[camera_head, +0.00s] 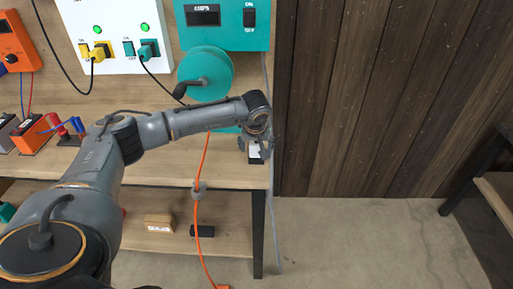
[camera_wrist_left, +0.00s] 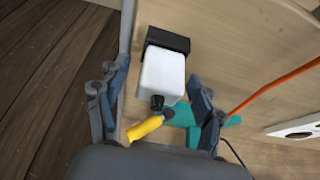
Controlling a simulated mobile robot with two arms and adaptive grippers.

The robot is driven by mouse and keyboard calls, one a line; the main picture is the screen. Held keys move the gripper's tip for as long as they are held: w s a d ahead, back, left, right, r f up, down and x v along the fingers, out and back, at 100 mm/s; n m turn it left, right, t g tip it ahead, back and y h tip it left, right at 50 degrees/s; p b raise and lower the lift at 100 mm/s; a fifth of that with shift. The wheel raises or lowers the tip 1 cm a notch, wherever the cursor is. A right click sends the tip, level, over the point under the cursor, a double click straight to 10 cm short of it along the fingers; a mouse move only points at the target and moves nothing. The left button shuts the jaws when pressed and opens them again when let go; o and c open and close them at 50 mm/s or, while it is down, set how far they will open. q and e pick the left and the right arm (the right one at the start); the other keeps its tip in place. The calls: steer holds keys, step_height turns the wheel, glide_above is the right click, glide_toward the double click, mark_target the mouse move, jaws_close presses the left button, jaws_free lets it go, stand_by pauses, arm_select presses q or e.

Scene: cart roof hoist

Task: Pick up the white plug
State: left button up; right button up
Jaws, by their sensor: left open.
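The white plug (camera_wrist_left: 162,76) is a white block with a black part (camera_wrist_left: 167,40) at its far end, over the wooden bench top. In the head view the white plug (camera_head: 255,152) shows near the bench's right front corner, partly hidden by my gripper. My left gripper (camera_head: 257,142) is above it, pointing down. In the left wrist view my left gripper (camera_wrist_left: 154,77) is open, with one finger on each side of the plug and visible gaps between. My right gripper is not in view.
A teal reel (camera_head: 205,73) with a crank stands behind my left arm. An orange cord (camera_head: 204,160) hangs over the bench's front edge. A yellow piece (camera_wrist_left: 145,128) lies near the plug in the wrist view. The floor (camera_head: 360,235) at right is clear.

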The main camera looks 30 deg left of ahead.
mark_target(256, 143)
arm_select(q)
steer(key=shift+f, duration=0.2)
jaws_close()
steer(key=shift+r, duration=0.1)
steer(key=shift+w+a+r+b, duration=0.1)
steer(key=shift+w+r+b, duration=0.05)
steer(key=shift+r+b, duration=0.3)
steer(key=r, duration=0.1)
steer(key=r+b, duration=0.1)
steer(key=shift+s+r, duration=0.25)
steer(key=shift+r, duration=0.05)
steer(key=s+d+r+b, duration=0.3)
steer(key=s+r, duration=0.6)
steer(key=s, duration=0.4)
steer(key=shift+s+r+b, duration=0.2)
steer(key=shift+r+b, duration=0.05)
steer(key=shift+b, duration=0.1)
